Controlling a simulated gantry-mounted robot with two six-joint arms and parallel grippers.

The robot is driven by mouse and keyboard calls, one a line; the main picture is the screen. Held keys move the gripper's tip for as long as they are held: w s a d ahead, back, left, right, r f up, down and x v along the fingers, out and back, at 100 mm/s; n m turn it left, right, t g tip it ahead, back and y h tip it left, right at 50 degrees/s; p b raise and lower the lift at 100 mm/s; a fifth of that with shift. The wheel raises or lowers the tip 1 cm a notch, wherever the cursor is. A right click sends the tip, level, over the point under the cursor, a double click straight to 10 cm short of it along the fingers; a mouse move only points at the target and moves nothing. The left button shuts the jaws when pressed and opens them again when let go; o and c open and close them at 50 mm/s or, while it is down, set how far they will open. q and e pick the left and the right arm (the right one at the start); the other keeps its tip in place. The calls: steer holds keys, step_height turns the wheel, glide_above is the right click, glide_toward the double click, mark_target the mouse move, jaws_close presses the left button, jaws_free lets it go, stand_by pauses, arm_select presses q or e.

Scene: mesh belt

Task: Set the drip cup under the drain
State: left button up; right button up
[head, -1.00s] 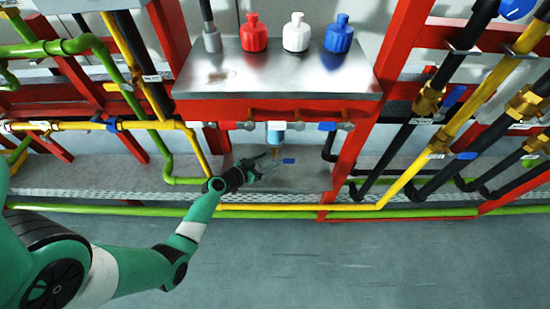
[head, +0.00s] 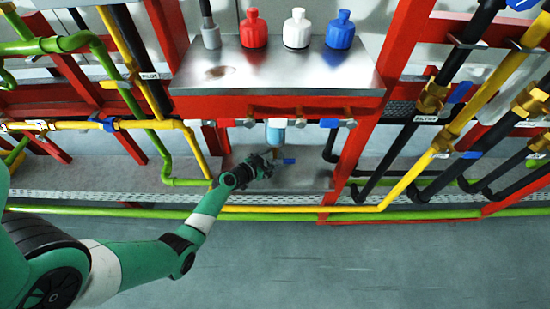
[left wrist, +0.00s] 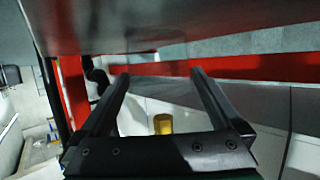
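My left gripper (head: 268,162) is just below the blue filter bowl (head: 276,134) that hangs under the steel shelf. It also shows in the left wrist view (left wrist: 161,78), with its fingers apart and nothing visibly held between them. A small gold-coloured cylinder (left wrist: 163,124) shows between the fingers, low in that view; I cannot tell whether it is the drain or the cup. A blue lever (head: 288,161) sits just right of the gripper. I cannot make out the drip cup for certain. My right gripper is in neither view.
The shelf (head: 330,72) carries a red (head: 253,30), a white (head: 297,30) and a blue bottle (head: 340,30). A red upright (head: 352,160) stands right of the gripper. Yellow and green pipes run along the front. The floor (head: 380,260) in front is clear.

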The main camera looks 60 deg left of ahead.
arm_select(q)
steer(key=shift+r, duration=0.1)
steer(key=shift+s+d+r, duration=0.1)
steer(key=shift+s+r, duration=0.1)
steer(key=shift+s, duration=0.05)
steer(key=p+v, duration=0.4)
steer(key=v, duration=0.6)
steer(key=shift+s, duration=0.25)
steer(key=shift+s+d+r, duration=0.15)
steer(key=shift+s+d, duration=0.1)
steer(key=shift+s, duration=0.1)
